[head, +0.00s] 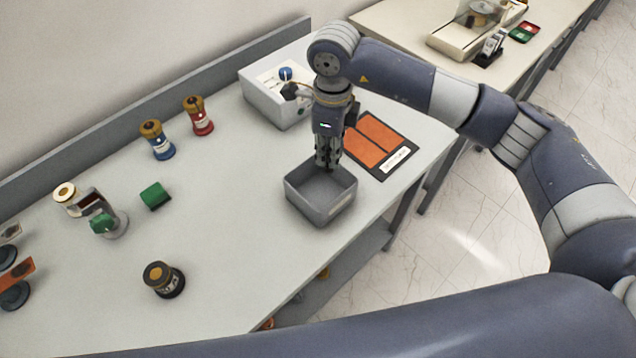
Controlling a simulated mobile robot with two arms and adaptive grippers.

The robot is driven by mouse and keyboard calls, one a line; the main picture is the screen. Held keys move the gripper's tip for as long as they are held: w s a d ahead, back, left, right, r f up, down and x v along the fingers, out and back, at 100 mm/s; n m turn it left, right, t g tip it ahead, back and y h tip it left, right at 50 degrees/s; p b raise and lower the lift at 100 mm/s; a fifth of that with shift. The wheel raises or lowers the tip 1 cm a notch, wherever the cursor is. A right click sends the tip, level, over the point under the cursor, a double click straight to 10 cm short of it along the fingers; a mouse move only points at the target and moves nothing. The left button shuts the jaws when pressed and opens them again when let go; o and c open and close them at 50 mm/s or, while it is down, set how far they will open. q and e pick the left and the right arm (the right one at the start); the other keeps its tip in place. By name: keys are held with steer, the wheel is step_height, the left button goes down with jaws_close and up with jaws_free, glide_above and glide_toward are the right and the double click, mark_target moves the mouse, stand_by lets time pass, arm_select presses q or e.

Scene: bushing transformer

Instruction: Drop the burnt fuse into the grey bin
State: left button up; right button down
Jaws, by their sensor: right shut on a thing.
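The grey bin (305,207) is an open square box near the right end of the workbench. My right gripper (327,166) points straight down over the bin's back right part, with its fingertips at about rim height. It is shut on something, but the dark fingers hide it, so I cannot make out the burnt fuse. The part of the bin floor that shows looks empty. My left gripper is not in view.
A white box (272,100) stands behind the bin, and an orange mat (378,138) lies right of it. Blue (157,141) and red (199,117) bushings, a green block (155,196) and a black bushing (163,280) stand left. The bench between is clear.

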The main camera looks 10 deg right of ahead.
steer(key=shift+s+f, duration=0.1)
steer(key=shift+f, duration=0.4)
step_height(320, 180, down, 3)
steer(key=shift+f+b, duration=0.1)
steer(key=shift+b, duration=0.55)
steer(key=shift+f, duration=0.55)
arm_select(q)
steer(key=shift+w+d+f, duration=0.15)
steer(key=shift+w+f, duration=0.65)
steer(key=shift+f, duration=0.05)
arm_select(e)
steer(key=c, duration=1.5)
jaws_free()
steer(key=shift+o, duration=0.2)
steer(key=shift+r, duration=0.2)
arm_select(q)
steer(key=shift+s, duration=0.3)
arm_select(e)
step_height(320, 180, up, 12)
steer(key=shift+f, duration=0.15)
